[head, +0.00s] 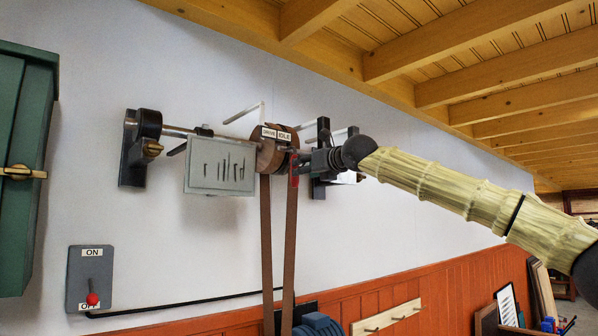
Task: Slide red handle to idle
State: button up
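The red handle (294,170) shows as a small dark red piece just right of the brown pulley (270,156) on the wall-mounted shaft, below the DRIVE/IDLE label plate (276,134). On that plate DRIVE is at the left and IDLE at the right. My gripper (306,162) comes in from the right, its dark fingers at or very close to the red handle. Whether they touch or enclose it cannot be made out. The finger opening is too small and dark to read. My wrist hides part of the shaft behind it.
Brown belts (266,240) hang from the pulley to a blue motor (316,325). A grey plate (219,167) and a dark bracket (139,148) are left of the pulley. A switch box (91,270) with a red knob is at lower left. Wooden beams (420,65) run overhead.

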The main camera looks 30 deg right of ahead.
jog(key=s, duration=0.6)
jog(key=shift+s+d, duration=0.35)
